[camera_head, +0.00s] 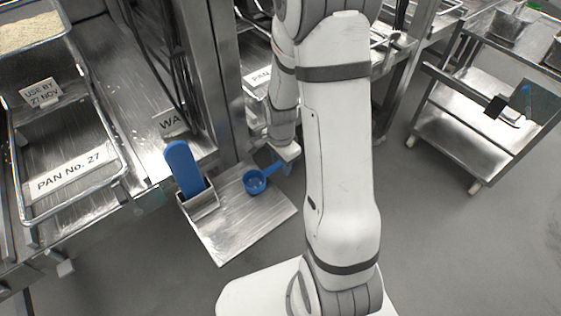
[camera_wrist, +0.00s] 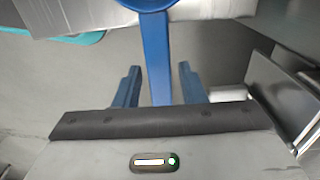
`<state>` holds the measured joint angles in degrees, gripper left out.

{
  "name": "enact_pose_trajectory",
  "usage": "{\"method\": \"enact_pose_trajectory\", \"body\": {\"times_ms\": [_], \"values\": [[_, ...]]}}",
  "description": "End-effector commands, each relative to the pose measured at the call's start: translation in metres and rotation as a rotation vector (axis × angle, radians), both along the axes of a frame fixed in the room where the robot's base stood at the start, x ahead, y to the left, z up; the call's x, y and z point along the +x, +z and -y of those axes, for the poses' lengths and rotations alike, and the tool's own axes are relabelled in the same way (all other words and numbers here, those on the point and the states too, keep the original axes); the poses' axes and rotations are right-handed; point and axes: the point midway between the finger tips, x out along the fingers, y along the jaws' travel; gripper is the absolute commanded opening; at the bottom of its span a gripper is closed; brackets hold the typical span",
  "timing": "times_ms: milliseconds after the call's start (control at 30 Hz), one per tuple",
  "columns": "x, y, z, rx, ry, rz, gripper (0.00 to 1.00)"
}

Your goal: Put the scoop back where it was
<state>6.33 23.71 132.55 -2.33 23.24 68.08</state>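The blue scoop (camera_head: 255,183) has its round cup over a small metal shelf (camera_head: 232,228), with its handle pointing toward my gripper (camera_head: 284,164). I cannot tell whether the cup touches the shelf. In the wrist view the scoop's handle (camera_wrist: 156,55) runs down between the two blue fingers of my gripper (camera_wrist: 157,80). A gap shows on each side of the handle, so the fingers are open around it and not closed on it. The scoop's cup is mostly cut off at the top of the wrist view.
A blue paddle-like tool (camera_head: 184,168) stands in a metal holder (camera_head: 200,203) on the shelf, left of the scoop. A pan labelled 27 (camera_head: 118,172) is further left. A metal post (camera_head: 212,80) rises behind the shelf. A cart (camera_head: 465,132) stands at right, with open floor before it.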

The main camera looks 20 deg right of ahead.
Motion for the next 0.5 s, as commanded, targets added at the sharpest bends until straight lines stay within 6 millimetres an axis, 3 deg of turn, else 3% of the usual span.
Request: {"method": "enact_pose_trajectory", "body": {"times_ms": [333,500], "values": [[0.000,0.004,0.000,0.000,0.001,0.000,0.41],[0.001,0.029,-0.001,-0.001,0.002,0.004,0.41]]}}
